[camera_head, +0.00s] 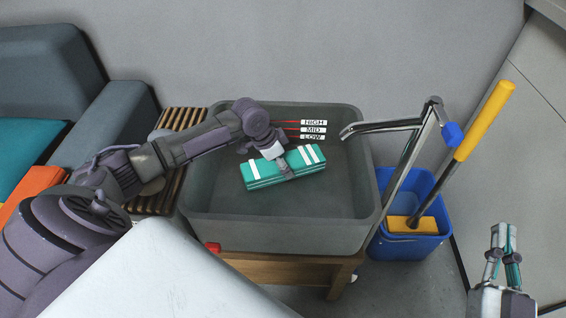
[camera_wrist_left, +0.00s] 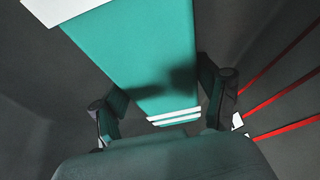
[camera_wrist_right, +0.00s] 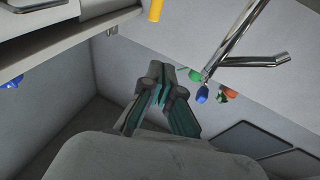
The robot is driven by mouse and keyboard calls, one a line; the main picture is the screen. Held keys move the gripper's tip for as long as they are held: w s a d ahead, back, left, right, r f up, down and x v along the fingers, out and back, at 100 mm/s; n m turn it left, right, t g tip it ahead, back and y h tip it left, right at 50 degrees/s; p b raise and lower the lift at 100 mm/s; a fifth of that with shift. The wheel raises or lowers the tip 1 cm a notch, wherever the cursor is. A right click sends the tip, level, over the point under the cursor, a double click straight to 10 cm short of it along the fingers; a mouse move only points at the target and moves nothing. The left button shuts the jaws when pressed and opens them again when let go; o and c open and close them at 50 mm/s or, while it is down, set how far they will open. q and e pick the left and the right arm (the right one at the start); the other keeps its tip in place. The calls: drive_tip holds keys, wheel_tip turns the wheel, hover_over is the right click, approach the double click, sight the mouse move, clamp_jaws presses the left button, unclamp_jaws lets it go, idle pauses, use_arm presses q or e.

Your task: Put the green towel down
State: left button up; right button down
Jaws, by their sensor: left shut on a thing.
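The green towel (camera_head: 262,173) is a folded teal bundle with white stripes, inside or just above the grey tub (camera_head: 210,232). My left gripper (camera_head: 284,168) reaches into the tub from the left and is shut on the towel's middle. In the left wrist view the towel (camera_wrist_left: 150,60) lies between the two fingers (camera_wrist_left: 165,105). I cannot tell whether the towel touches the tub floor. My right gripper (camera_head: 504,242) is away at the lower right, empty, with its fingers together; they also meet in the right wrist view (camera_wrist_right: 161,85).
Red lines marked HIGH, MID and LOW (camera_head: 313,130) are on the tub's back wall. A metal faucet (camera_head: 385,127) stands at the tub's right. A blue bucket (camera_head: 408,245) with a yellow-handled tool (camera_head: 485,120) is right of it. A grey sofa (camera_head: 45,70) is at left.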

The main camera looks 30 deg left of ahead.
use_arm(q)
drive_tip(key=o, duration=1.2)
drive_tip(key=shift+f, duration=0.1)
drive_tip(key=shift+o, duration=0.2)
use_arm(e)
drive_tip(key=shift+f, duration=0.15)
use_arm(q)
drive_tip(key=shift+r, duration=0.3)
drive_tip(key=p+v, duration=0.2)
drive_tip(key=v, duration=0.3)
drive_tip(key=shift+s+a+r, duration=0.1)
drive_tip(key=shift+s+r, duration=0.05)
drive_tip(key=shift+r, duration=0.2)
drive_tip(key=p+v, duration=0.2)
drive_tip(key=v, duration=0.3)
drive_tip(key=shift+r, duration=0.15)
drive_tip(key=shift+s+r, duration=0.15)
drive_tip(key=shift+r, duration=0.15)
use_arm(e)
drive_tip(key=s+d+f+g+h, duration=0.1)
drive_tip(key=s+d+f+g, duration=0.1)
drive_tip(key=f+g, duration=0.3)
drive_tip(key=s+d+f+g+h, duration=0.2)
drive_tip(key=s+f+g, duration=0.2)
drive_tip(key=f, duration=0.6)
drive_tip(key=shift+s+m+g, duration=0.25)
drive_tip(key=shift+m+g, duration=0.05)
drive_tip(key=shift+g, duration=0.8)
drive_tip(key=shift+f, duration=0.1)
